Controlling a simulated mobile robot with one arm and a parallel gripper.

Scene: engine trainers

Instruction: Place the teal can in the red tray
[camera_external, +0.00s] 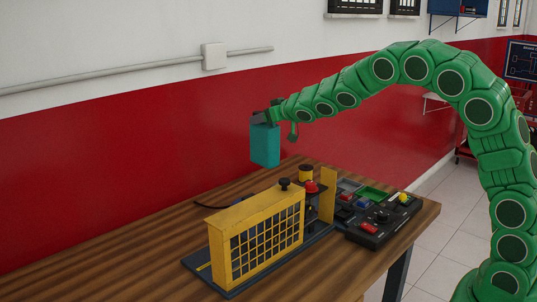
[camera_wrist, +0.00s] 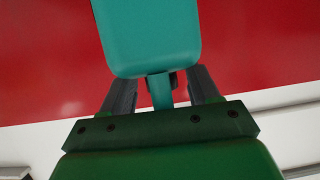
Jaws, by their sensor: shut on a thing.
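The teal can (camera_external: 265,146) hangs in the air above the back of the wooden bench, close in front of the red wall band. It looks box-like with rounded edges. My gripper (camera_external: 266,116) is shut on its upper end. In the wrist view the can (camera_wrist: 148,38) fills the top middle, with a narrow teal part between the two dark fingers of my gripper (camera_wrist: 162,92). I cannot make out a red tray in either view.
A yellow barred machine (camera_external: 258,238) stands on the wooden bench (camera_external: 130,262). Right of it are a red knob (camera_external: 311,186), a yellow upright plate (camera_external: 328,194), a green tray (camera_external: 373,192) and a black control box (camera_external: 383,221). The bench's left side is clear.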

